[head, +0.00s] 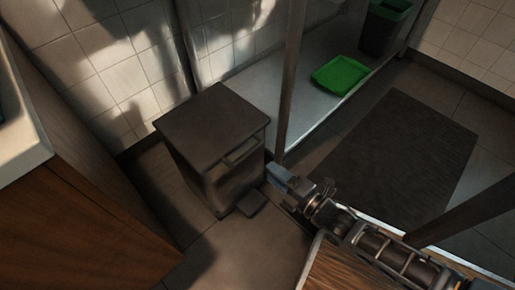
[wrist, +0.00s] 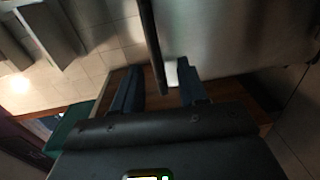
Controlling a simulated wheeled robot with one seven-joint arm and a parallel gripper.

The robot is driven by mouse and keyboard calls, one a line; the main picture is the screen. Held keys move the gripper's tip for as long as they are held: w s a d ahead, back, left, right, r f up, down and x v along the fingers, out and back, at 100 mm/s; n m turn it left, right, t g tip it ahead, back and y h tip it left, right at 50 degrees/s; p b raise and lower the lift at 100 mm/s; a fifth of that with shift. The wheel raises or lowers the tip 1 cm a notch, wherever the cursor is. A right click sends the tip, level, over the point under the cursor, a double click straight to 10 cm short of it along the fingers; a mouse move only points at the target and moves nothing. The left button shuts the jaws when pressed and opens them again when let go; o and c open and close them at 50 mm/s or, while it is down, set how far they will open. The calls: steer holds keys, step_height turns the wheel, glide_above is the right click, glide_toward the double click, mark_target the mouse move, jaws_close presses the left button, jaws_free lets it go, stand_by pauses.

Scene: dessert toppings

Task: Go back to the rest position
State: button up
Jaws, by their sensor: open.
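My gripper (head: 284,178) is at the end of my arm in the head view, stretched in from the lower right. It is beside the right front of a dark pedal bin (head: 215,125); I cannot tell whether it touches the bin. In the wrist view my gripper (wrist: 158,74) has its two dark blue fingers apart. A dark thin post (wrist: 150,40) shows beyond the gap between them. Nothing is held.
A wooden cabinet with a white top (head: 22,140) stands at the left. A metal post (head: 291,80) rises just beyond my gripper. A green tray (head: 340,75) and a dark bin with a green rim (head: 386,28) are behind it. A dark mat (head: 400,150) lies right.

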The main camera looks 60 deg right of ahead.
steer(key=s+a+r+m+g+y, duration=0.1)
steer(key=s+a+r+m+y, duration=0.1)
steer(key=s+a+r+m, duration=0.45)
steer(key=s+a+r+m+y, duration=0.1)
steer(key=s+a+r+m, duration=0.25)
steer(key=r, duration=0.55)
steer(key=s+a+r+m+g+y, duration=0.1)
steer(key=s+a+r+m+y, duration=0.1)
steer(key=s+a+r+m, duration=0.45)
step_height(320, 180, up, 27)
steer(key=w+d+n+p, duration=0.1)
steer(key=w+d+p, duration=0.1)
steer(key=p, duration=2.4)
steer(key=shift+w+d+n+p, duration=0.35)
steer(key=shift+w+d+p, duration=0.05)
steer(key=shift+d, duration=0.05)
